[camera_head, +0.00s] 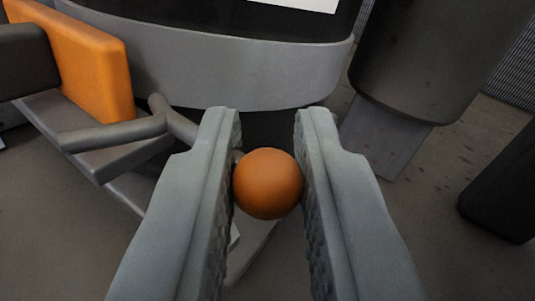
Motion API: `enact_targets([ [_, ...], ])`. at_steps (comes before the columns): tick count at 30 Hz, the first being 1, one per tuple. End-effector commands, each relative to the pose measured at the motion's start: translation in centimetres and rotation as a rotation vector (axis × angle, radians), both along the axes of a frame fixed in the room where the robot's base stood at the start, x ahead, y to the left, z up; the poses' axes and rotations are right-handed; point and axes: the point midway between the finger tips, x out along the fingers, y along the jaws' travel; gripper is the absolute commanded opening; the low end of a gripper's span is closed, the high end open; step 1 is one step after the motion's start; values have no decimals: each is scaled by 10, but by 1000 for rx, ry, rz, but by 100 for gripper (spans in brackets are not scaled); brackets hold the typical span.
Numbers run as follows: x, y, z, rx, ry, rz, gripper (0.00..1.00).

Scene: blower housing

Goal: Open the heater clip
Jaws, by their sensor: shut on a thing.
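An orange ball-shaped knob (267,184) sits between the two grey fingers of my gripper (267,175). Both fingers touch it, so my gripper is shut on it. A grey bent rod (120,133) runs from the left towards the fingers, and my left finger hides where it goes. I cannot tell whether the rod joins the knob. I cannot tell for certain which part is the heater clip.
An orange block (92,55) stands at upper left beside a dark part. A grey curved band (235,65) around a dark body fills the top. A dark cylinder (425,55) stands at upper right, and a black part (505,190) lies at right.

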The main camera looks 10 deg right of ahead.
Motion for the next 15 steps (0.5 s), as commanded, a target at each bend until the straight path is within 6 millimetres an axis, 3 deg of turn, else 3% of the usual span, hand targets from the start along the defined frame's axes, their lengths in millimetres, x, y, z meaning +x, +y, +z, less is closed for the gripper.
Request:
enact_targets([
  [15,3,-2,0,-1,-1,57,0],
])
